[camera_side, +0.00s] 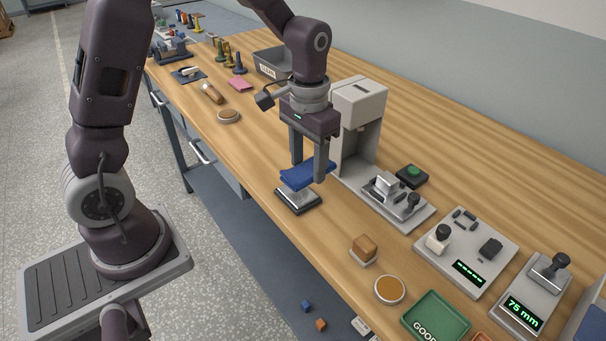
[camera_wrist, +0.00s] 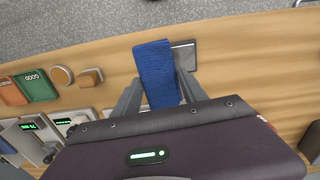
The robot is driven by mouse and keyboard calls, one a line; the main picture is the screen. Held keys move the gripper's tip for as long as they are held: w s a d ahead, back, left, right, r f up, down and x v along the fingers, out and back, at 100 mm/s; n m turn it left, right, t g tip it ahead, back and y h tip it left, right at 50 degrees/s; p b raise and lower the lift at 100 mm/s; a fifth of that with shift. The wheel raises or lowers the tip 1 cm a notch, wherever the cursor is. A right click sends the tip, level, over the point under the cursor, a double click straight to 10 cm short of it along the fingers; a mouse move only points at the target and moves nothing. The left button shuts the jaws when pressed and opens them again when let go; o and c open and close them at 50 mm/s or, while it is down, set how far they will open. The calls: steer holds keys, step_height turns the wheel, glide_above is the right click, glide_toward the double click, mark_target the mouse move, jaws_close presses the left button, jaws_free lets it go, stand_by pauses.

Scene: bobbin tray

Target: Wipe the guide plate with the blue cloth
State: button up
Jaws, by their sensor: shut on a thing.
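The blue cloth (camera_side: 307,174) is held between the fingers of my gripper (camera_side: 308,172), which is shut on it. The cloth also shows in the wrist view (camera_wrist: 156,72), spread between the two fingers (camera_wrist: 157,92). The guide plate (camera_side: 298,199) is a small silver block on a dark base on the wooden bench, directly below the cloth. In the wrist view, part of the plate (camera_wrist: 184,55) shows beside the cloth and the rest is hidden. I cannot tell whether the cloth touches the plate.
A grey press-like machine (camera_side: 357,120) stands just right of my gripper. A wooden block (camera_side: 365,247), a round orange-topped disc (camera_side: 389,289) and a green GOOD tray (camera_side: 436,317) lie nearer the front. A pink cloth (camera_side: 240,84) and a grey bin (camera_side: 270,62) lie farther back. The bench's front edge is close.

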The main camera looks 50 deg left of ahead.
mark_target(308, 201)
steer(key=shift+f, duration=3.35)
steer(key=shift+a+f, duration=0.45)
steer(key=shift+f, duration=0.2)
steer(key=shift+c, duration=0.6)
steer(key=shift+a, duration=1.5)
steer(key=shift+d, duration=2)
steer(key=shift+r, duration=4.1)
